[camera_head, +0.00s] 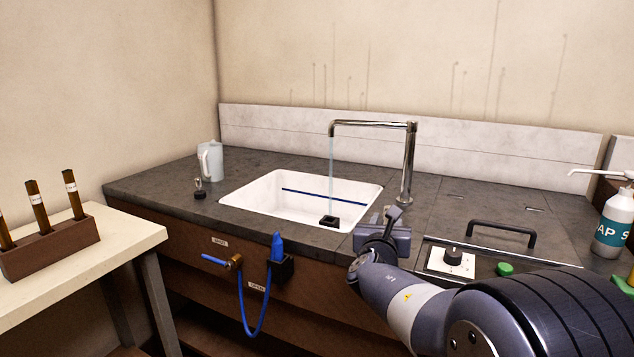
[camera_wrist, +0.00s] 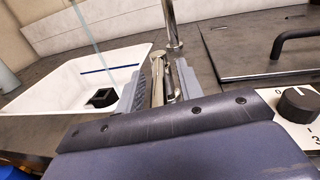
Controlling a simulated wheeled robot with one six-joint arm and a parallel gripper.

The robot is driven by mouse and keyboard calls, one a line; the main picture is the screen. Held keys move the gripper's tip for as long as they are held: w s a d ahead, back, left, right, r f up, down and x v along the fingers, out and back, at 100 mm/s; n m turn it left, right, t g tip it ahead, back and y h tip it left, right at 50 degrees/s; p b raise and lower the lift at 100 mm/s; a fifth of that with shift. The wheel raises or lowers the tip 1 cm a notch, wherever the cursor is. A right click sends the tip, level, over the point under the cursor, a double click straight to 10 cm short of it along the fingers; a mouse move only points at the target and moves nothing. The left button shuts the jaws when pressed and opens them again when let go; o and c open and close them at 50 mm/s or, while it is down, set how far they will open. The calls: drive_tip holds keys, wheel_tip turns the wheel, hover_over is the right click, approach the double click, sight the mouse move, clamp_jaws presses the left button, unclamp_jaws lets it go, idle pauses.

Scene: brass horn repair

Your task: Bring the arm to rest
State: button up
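My gripper (camera_head: 384,236) is at the front edge of the counter, just right of the sink and in front of the tap (camera_head: 409,160). The wrist view shows its two grey fingers (camera_wrist: 167,88) with a gap between them. A pale metal part shows in that gap, in line with the tap's base; I cannot tell whether it touches the fingers. My arm reaches in from the lower right of the head view. A thin stream of water (camera_head: 332,170) runs from the spout into the white sink (camera_head: 262,200).
A black block (camera_head: 329,221) lies in the sink. A pitcher (camera_head: 211,161) stands at the back left. A black handle (camera_head: 502,229), a dial panel (camera_head: 451,262) and a soap bottle (camera_head: 613,222) are to the right. A blue hose (camera_head: 243,305) hangs in front. A rack (camera_head: 50,247) stands left.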

drive_tip(key=shift+a+r+m+h+p, duration=0.3)
drive_tip(key=shift+a+h+p, duration=0.1)
drive_tip(key=shift+p, duration=0.45)
drive_tip(key=shift+w+f+m+g+h+p, duration=0.15)
drive_tip(key=shift+m+g+h+p, duration=0.15)
drive_tip(key=shift+g+h+p, duration=0.15)
drive_tip(key=shift+a, duration=0.15)
drive_tip(key=shift+f, duration=0.1)
